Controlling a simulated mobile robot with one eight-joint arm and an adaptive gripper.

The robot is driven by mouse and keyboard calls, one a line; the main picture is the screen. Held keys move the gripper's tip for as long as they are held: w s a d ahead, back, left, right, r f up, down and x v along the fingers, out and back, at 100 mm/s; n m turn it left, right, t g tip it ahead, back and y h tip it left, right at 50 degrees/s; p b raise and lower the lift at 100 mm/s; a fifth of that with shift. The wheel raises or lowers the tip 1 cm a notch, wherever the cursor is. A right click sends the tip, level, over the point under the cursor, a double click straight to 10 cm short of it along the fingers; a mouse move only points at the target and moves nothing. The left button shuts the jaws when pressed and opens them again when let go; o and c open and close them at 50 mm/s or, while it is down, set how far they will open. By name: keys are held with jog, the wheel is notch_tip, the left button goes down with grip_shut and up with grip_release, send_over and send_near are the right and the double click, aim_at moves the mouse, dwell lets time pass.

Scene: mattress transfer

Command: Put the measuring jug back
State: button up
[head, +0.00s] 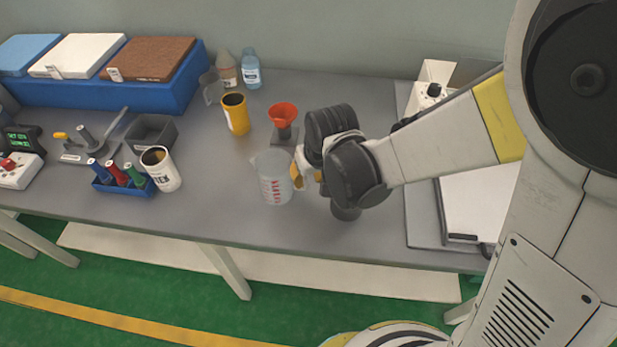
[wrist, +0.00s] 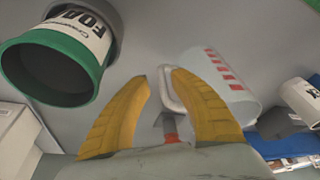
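The translucent measuring jug (head: 273,185) with red markings stands upright on the grey bench, left of my gripper (head: 302,177) in the head view. In the wrist view the jug (wrist: 222,78) is at upper right, and its handle (wrist: 168,92) lies between the two yellow fingertips (wrist: 163,78), closer to the right finger. The fingers are apart with a gap around the handle, so my gripper looks open. Whether a finger touches the handle I cannot tell. My wrist hides part of the jug's right side in the head view.
A green-rimmed container (wrist: 58,65) is close left of the fingers in the wrist view. An orange funnel (head: 284,113) on a stand, a yellow cup (head: 236,115) and a white can (head: 161,171) stand nearby. Bottles (head: 250,72) are at the back.

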jog(key=p+v, duration=0.4)
jog(key=v, duration=0.7)
jog(key=s+d+r+m+t, duration=0.1)
jog(key=s+d+r, duration=0.1)
jog(key=d, duration=0.4)
jog(key=s+d+r+m+t+h, duration=0.1)
jog(key=s+d+r+m, duration=0.1)
jog(key=d+r, duration=0.3)
jog(key=s+d+r+m+t, duration=0.1)
jog(key=s+d+r+t, duration=0.1)
jog(key=d, duration=0.6)
jog(key=shift+s+d+r+m+h, duration=0.3)
jog(key=shift+s+d+r+h, duration=0.1)
jog(key=shift+s+r, duration=0.5)
jog(key=shift+f, duration=0.1)
